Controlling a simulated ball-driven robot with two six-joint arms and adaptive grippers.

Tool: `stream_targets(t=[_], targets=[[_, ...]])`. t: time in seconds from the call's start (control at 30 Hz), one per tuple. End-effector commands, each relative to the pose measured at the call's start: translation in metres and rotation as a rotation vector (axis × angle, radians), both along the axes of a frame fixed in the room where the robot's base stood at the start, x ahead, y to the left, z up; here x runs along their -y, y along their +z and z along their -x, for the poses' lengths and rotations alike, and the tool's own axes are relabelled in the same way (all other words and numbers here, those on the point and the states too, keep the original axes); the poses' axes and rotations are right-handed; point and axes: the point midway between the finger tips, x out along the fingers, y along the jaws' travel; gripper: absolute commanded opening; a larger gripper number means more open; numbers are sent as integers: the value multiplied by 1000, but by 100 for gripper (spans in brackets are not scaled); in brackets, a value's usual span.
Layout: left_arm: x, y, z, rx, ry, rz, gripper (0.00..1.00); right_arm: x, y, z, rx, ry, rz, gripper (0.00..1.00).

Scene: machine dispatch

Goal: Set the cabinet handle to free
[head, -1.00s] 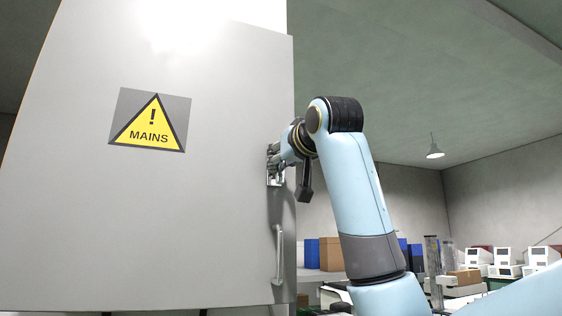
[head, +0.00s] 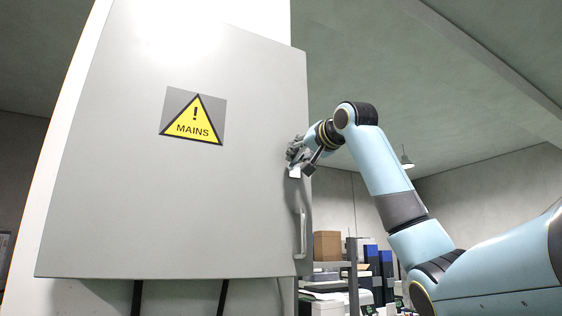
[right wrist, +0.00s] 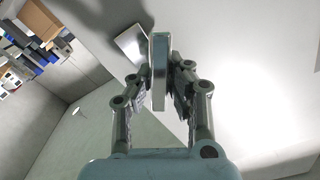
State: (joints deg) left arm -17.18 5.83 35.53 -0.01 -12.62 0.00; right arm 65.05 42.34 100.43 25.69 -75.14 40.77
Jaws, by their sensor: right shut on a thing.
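The grey cabinet (head: 120,200) fills the left and middle of the head view, with a yellow MAINS warning sign (head: 194,116) on its front. The cabinet handle (right wrist: 160,72) is a flat metal lever standing between the fingers in the right wrist view. My right gripper (right wrist: 161,85) is shut on this handle, its two fingers on either side of it. In the head view the right gripper (head: 295,154) is at the cabinet's right edge and hides most of the handle. The handle's exact angle is hard to tell there. My left gripper is not in view.
A vertical pull bar (head: 302,233) is on the cabinet front below the handle. To the right, behind, a shelf holds a brown box (head: 327,246) and blue items (head: 371,258). A lamp (head: 406,162) hangs farther back. The space right of the cabinet's upper part is open.

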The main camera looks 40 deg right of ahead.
Motion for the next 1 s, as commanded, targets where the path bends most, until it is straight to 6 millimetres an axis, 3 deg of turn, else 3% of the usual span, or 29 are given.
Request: stream_targets(t=[0.37,1.0], targets=[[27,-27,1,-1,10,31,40,2,5,-1,89,2,-347,0],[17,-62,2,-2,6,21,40,-3,14,-3,210,0,-883,0]])
